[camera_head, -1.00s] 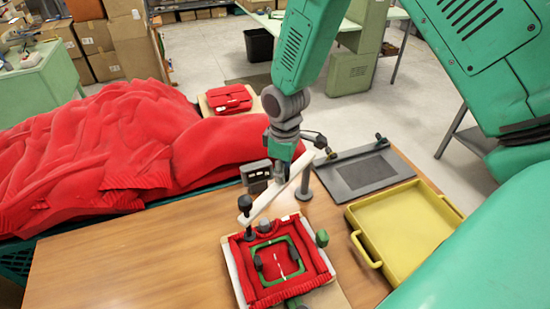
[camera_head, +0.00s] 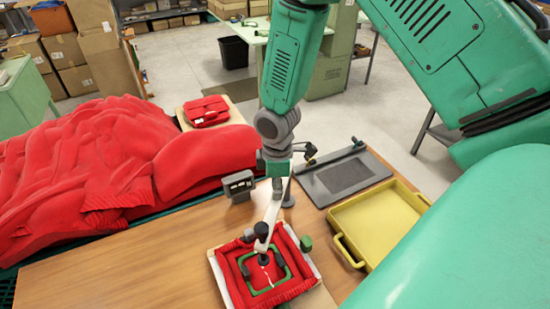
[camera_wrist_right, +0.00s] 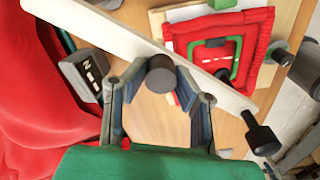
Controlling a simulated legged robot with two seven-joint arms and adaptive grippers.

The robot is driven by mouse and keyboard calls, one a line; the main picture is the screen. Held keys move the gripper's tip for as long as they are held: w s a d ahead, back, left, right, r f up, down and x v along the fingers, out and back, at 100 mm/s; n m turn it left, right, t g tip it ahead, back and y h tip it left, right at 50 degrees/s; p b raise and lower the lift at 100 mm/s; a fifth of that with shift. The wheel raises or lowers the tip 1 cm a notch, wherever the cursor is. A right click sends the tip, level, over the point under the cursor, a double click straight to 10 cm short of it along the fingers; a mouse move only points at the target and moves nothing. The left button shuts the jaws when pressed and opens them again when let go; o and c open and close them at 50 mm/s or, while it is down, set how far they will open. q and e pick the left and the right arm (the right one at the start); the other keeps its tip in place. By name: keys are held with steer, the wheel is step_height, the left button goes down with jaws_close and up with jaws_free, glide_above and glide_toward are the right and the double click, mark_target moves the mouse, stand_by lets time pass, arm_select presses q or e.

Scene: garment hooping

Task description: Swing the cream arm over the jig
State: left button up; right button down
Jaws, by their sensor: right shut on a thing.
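The cream arm (camera_head: 271,212) reaches from beside a grey post (camera_head: 288,196) toward the front. Its black-knobbed end (camera_head: 262,231) stands above the jig (camera_head: 310,291), which holds red cloth (camera_head: 233,283) and a green frame (camera_head: 246,283). My right gripper (camera_head: 274,186) is at the rear part of the cream arm, its fingertips hard to see there. In the wrist view the right gripper (camera_wrist_right: 160,95) is shut on a dark knob (camera_wrist_right: 161,77) at the cream arm (camera_wrist_right: 110,38). There the arm passes diagonally by the jig's cloth (camera_wrist_right: 262,22). My left gripper is not in view.
A grey box with a display (camera_head: 238,185) stands left of the arm. A yellow tray (camera_head: 345,251) and a grey board (camera_head: 318,190) lie to the right. Heaped red garments (camera_head: 90,180) fill the left. The wooden table (camera_head: 120,270) is bare at front left.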

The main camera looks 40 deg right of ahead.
steer(key=shift+s+f, duration=0.2)
steer(key=shift+s, duration=0.1)
steer(key=c, duration=1.3)
jaws_free()
steer(key=shift+w+d, duration=0.15)
step_height(320, 180, up, 12)
steer(key=shift+w+f, duration=0.1)
